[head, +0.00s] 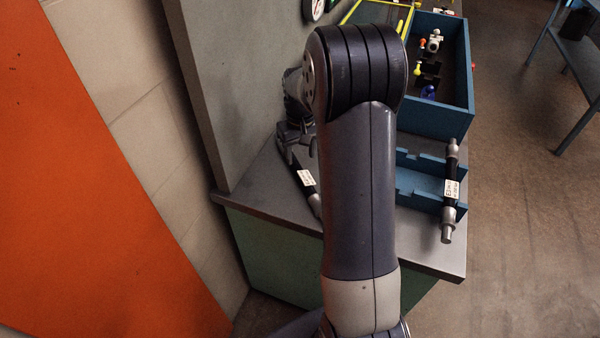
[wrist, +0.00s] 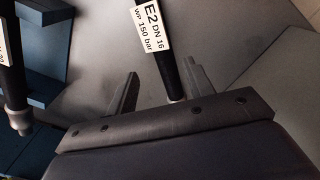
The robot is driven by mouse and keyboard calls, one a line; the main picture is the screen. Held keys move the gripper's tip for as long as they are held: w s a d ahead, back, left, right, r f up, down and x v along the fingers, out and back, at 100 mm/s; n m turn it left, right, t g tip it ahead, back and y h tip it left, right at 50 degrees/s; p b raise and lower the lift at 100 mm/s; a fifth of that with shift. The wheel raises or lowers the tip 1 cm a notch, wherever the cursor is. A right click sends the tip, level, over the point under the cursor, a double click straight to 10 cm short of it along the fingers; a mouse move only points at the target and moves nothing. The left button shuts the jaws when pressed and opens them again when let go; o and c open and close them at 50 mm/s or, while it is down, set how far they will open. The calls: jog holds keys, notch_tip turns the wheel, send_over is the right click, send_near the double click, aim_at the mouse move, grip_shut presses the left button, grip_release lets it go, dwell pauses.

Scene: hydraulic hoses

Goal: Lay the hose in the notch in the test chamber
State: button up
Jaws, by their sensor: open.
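A black hose (head: 307,181) with a white label and metal ends lies on the grey bench, partly hidden behind my arm. In the wrist view, this hose (wrist: 173,70) carries the label "E2 DN 16 WP 150 bar". My gripper (head: 297,137) is open over it. In the wrist view the two fingers of my gripper (wrist: 160,69) stand apart on either side of the hose, with a visible gap to the left finger. The test chamber appears to be the blue open box (head: 456,104) at the back right, with a yellow-edged lid and coloured fittings inside.
A second labelled hose (head: 450,190) lies across a notched blue rack (head: 420,198) at the bench's right; its end also shows in the wrist view (wrist: 15,90). A grey upright panel (head: 235,85) borders the bench (head: 400,237) at the left. Open floor lies right.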

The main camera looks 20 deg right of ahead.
aim_at(300, 170)
jog(key=f, duration=0.3)
jog(key=s+f+p, duration=0.1)
jog(key=shift+a+f, duration=0.2)
jog(key=shift+a, duration=0.1)
jog(key=shift+w+f, duration=0.1)
jog(key=shift+f, duration=0.4)
grip_shut()
